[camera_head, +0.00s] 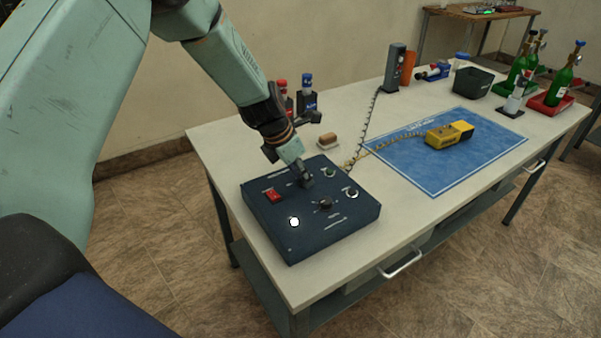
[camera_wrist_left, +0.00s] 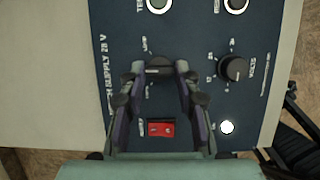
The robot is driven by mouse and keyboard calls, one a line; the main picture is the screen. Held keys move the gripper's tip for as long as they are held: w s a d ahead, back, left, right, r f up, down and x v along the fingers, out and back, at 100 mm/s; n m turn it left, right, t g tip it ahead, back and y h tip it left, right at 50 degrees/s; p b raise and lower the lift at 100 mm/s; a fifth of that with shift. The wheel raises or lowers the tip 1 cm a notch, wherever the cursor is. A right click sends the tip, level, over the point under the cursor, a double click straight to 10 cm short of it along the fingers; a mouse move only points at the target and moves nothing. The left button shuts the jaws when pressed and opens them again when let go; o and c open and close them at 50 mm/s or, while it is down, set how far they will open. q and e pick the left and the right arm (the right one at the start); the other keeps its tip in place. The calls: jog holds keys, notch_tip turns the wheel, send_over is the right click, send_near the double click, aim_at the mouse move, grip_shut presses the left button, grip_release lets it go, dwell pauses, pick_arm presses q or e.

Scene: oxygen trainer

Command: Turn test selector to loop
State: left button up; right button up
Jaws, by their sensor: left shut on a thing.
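A dark blue supply box (camera_head: 330,232) lies on the bench, with knobs, a red switch (camera_head: 273,195) and round sockets on its top. My left gripper (camera_head: 305,180) reaches down onto the box from above. In the left wrist view its two fingers are shut on a dark selector knob (camera_wrist_left: 158,67), one on each side of it. The knob's pointer and its small labels are too blurred or covered to read. A second black knob (camera_wrist_left: 233,68), marked volts, stands free to the right. My right gripper is not in view.
A lit white lamp (camera_head: 294,222) is near the box's front. A blue mat (camera_head: 410,175) holds a yellow handheld device (camera_head: 449,134). A coiled cord, a small brown-topped block (camera_head: 327,140), and red- and blue-capped items stand behind. Green bottles (camera_head: 565,76) are far right.

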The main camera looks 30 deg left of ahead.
pick_arm(q)
grip_shut()
jog(key=m+h+p, duration=0.1)
jog(key=m, duration=0.2)
jog(key=m+g, duration=0.1)
jog(key=m, duration=0.1)
jog(key=shift+w+a+m+h+p, duration=0.2)
jog(key=shift+m+h+p, duration=0.2)
jog(key=m+g, duration=0.1)
jog(key=m, duration=0.1)
jog(key=shift+w+m+g, duration=0.1)
jog(key=shift+m+g, duration=0.2)
jog(key=shift+w+m+g, duration=0.15)
jog(key=shift+m+g, duration=0.45)
jog(key=shift+m, duration=1.3)
